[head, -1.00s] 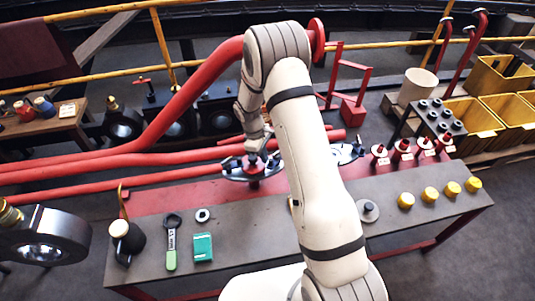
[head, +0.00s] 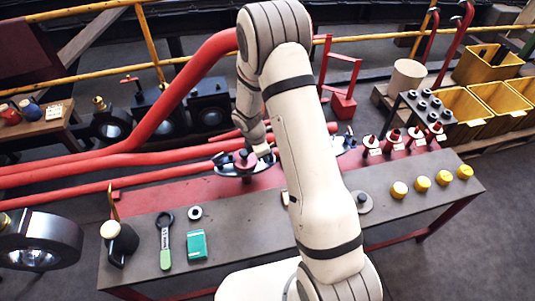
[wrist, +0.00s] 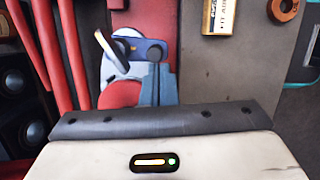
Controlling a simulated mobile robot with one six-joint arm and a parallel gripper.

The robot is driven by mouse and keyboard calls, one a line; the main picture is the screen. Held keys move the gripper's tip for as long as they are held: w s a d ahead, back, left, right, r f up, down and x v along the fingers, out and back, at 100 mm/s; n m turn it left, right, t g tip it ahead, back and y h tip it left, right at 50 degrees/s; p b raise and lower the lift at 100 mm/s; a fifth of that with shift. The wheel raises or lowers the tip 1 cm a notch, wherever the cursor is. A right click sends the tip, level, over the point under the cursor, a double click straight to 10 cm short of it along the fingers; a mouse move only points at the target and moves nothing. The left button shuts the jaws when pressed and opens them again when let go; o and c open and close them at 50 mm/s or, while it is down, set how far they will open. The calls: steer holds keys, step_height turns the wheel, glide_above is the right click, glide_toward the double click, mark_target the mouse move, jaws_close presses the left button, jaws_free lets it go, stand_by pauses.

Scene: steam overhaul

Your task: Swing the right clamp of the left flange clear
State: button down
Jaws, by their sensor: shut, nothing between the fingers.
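The left flange (head: 243,164) sits on the red strip at the back of the bench, a dark red round piece with a dark knob and grey metal clamp parts around it. My gripper (wrist: 158,72) is shut and empty. In the head view it reaches down at the flange's right side, and my arm covers part of that area. In the wrist view a dark blue clamp arm with a round pivot (wrist: 154,53) lies just beyond the fingertips, beside a silver lever (wrist: 106,46). I cannot tell whether the fingers touch the clamp.
A thick red pipe (head: 165,112) rises behind the flange.

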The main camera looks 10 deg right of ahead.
steer(key=shift+d, duration=0.1)
stand_by(0.6)
steer(key=a+r, duration=0.6)
steer(key=r, duration=0.3)
steer(key=shift+s+a+r, duration=0.2)
steer(key=shift+s+r, duration=0.15)
steer(key=shift+s, duration=0.1)
steer(key=s+d+r+m+t+y, duration=0.1)
steer(key=s+d+r+m, duration=0.2)
steer(key=s+r+m, duration=0.3)
steer(key=s+d+r+m, duration=0.2)
steer(key=s+r+m, duration=0.15)
steer(key=r, duration=0.55)
steer(key=s+d+r+m+y, duration=0.1)
steer(key=s+r+m, duration=0.1)
steer(key=s+m, duration=0.2)
steer(key=s+r+m+t, duration=0.1)
steer(key=s+r+m, duration=0.2)
steer(key=s, duration=0.7)
steer(key=shift+d+m+y, duration=0.35)
steer(key=shift+m+y, duration=0.05)
steer(key=shift+m, duration=0.75)
